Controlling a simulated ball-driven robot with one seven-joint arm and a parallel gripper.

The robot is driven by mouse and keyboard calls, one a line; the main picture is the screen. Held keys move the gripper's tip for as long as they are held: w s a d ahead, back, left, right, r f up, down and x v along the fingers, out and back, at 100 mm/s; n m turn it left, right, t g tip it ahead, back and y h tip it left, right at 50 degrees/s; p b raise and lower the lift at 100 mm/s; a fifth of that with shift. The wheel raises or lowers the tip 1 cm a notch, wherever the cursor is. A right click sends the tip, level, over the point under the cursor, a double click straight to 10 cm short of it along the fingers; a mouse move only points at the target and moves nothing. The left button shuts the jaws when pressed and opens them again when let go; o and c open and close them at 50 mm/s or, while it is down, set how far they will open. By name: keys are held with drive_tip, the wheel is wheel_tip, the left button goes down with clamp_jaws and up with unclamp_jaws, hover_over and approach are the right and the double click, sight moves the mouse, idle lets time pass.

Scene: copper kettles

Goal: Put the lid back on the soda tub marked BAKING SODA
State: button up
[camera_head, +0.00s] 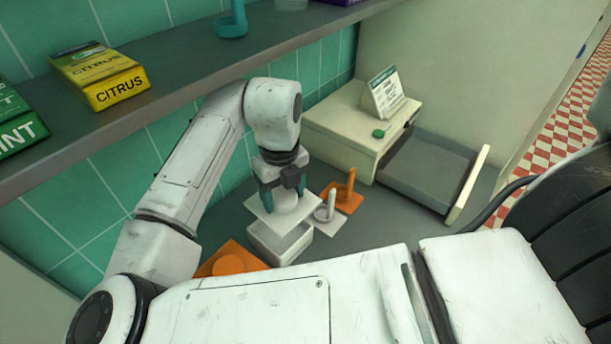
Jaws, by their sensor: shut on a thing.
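A white square tub (268,246) stands on the grey counter with its open inside partly showing. No BAKING SODA marking is readable from here. A flat white lid (259,207) is held just above the tub, covering part of its opening from view. My gripper (284,200) points down and is shut on the lid's middle, where a pale rounded part shows between the fingers. The lid looks roughly level and shifted toward the tub's back side. I cannot tell whether its edge touches the rim.
A white piece with an upright post (329,210) and an orange one (348,192) stand close right of the tub. An orange square item (232,262) lies at lower left. A cream cabinet (343,130) has its drawer (430,170) open. A shelf (190,85) runs above.

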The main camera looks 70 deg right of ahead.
sight(279, 215)
drive_tip(key=shift+w+a, duration=0.45)
drive_tip(key=shift+a, duration=0.1)
drive_tip(key=shift+f, duration=0.15)
drive_tip(key=shift+f+b, duration=2.5)
drive_tip(key=shift+f, duration=0.75)
drive_tip(key=shift+f+b, duration=0.45)
drive_tip(key=shift+f, duration=0.05)
drive_tip(key=o, duration=1.1)
wheel_tip(279, 215, up, 8)
drive_tip(key=shift+f+b, duration=0.25)
drive_tip(key=shift+b, duration=0.1)
